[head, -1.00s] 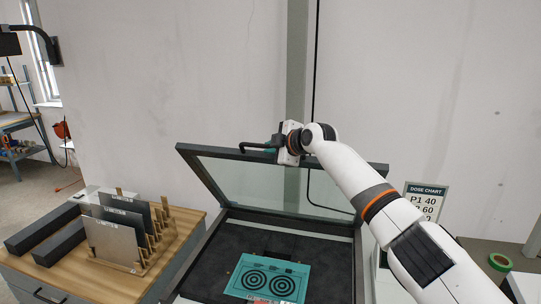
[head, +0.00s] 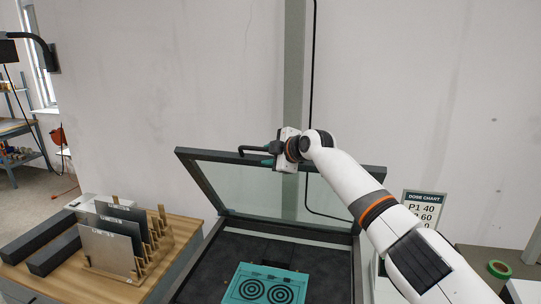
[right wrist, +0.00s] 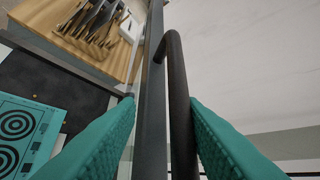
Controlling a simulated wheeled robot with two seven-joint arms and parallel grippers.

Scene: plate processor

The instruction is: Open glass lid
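The glass lid (head: 265,188), a clear pane in a dark frame, stands partly raised, hinged at its far lower edge and leaning toward me. A dark bar handle (head: 252,149) sits on its upper edge. My right gripper (head: 285,161) is at that edge. In the right wrist view the right gripper's teal fingers (right wrist: 163,112) stand apart, with the handle (right wrist: 177,90) and lid frame (right wrist: 150,90) between them. The handle lies close against the right-hand finger; contact is unclear. The left-hand finger is apart from the handle. My left gripper is not in view.
A teal plate with ring targets (head: 262,287) lies in the dark bed under the lid. A wooden rack (head: 153,252) with grey plates stands on the left bench. A dose chart (head: 423,210) and green tape (head: 499,269) are at the right.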

